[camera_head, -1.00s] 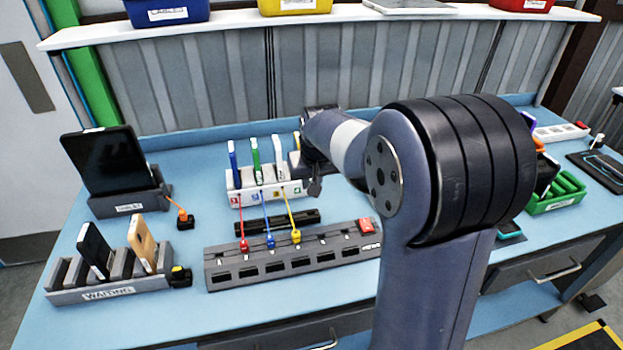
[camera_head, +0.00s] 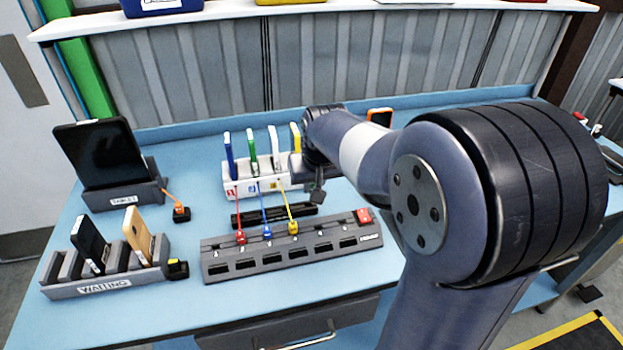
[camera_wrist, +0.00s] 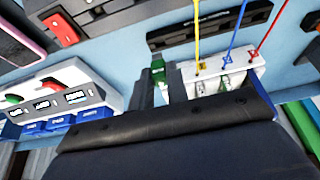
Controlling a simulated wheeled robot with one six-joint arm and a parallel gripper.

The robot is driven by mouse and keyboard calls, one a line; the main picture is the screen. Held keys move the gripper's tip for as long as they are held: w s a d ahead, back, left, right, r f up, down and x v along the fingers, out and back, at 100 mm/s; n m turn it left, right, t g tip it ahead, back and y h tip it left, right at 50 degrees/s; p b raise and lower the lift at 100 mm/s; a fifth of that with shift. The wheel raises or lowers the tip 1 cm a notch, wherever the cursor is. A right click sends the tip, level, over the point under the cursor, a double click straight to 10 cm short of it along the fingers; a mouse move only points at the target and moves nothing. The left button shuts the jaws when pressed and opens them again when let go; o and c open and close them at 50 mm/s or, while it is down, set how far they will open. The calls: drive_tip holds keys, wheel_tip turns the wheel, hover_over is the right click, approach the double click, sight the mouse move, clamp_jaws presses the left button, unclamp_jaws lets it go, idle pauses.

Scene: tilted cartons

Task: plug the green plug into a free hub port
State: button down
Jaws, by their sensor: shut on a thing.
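The green plug (camera_wrist: 158,73) shows in the wrist view between the fingers of my gripper (camera_wrist: 160,88), which is shut on it. In the head view my gripper (camera_head: 317,188) is above the bench, at the right end of the white phone stand and behind the hub. The plug is too small to make out there. The dark grey hub (camera_head: 290,262) has a row of ports and a red switch (camera_head: 363,216). Red (camera_head: 240,237), blue (camera_head: 267,232) and yellow (camera_head: 293,227) plugs sit in its left and middle part. Positions to their right look free.
A WAITING rack (camera_head: 105,286) and a tablet dock (camera_head: 122,198) stand at left.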

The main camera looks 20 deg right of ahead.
hover_over(317, 225)
drive_tip(key=s, duration=0.1)
drive_tip(key=shift+s+b, duration=0.2)
drive_tip(key=shift+b, duration=0.15)
idle(0.4)
idle(0.4)
drive_tip(key=shift+f+b, duration=1.95)
drive_tip(key=shift+f, duration=0.6)
drive_tip(key=shift+f+b, duration=0.5)
drive_tip(key=shift+f, duration=0.2)
drive_tip(key=c, duration=1.3)
unclamp_jaws()
drive_tip(key=shift+o, duration=0.3)
drive_tip(key=o, duration=0.3)
drive_tip(key=shift+o, duration=0.2)
